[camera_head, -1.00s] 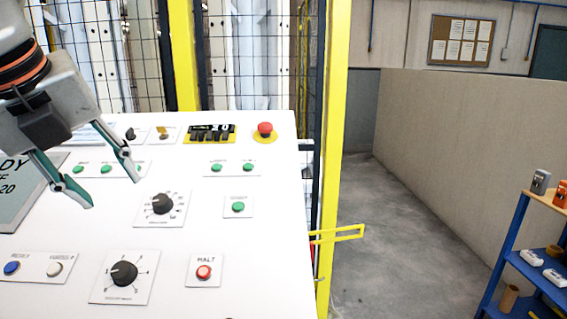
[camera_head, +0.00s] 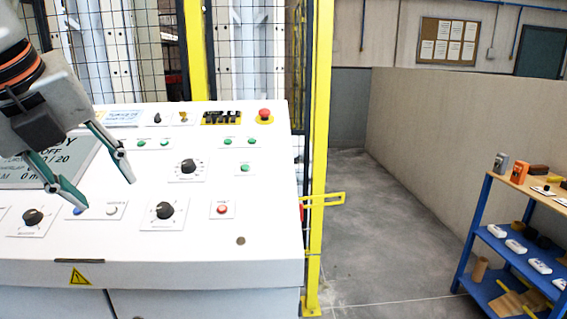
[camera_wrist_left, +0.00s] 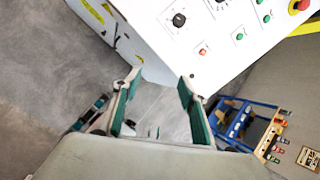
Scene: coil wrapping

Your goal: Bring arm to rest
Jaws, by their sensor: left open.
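My left gripper (camera_head: 104,181) is in the upper left of the head view, in front of the white control panel (camera_head: 265,200). Its two teal-padded fingers are apart with nothing between them. In the left wrist view the open fingers (camera_wrist_left: 158,110) point over the floor and the lower edge of the panel (camera_wrist_left: 150,30). The panel carries black knobs (camera_head: 165,210), green buttons (camera_head: 245,168), a red button (camera_head: 222,208) and a red emergency stop (camera_head: 264,114). A display screen (camera_head: 50,165) is partly hidden behind my gripper.
A yellow-framed mesh fence (camera_head: 318,130) stands behind and right of the panel, with a yellow handle (camera_head: 325,199) sticking out. A blue shelf (camera_head: 478,225) with small items stands at the right. The grey floor (camera_head: 375,230) between them is clear.

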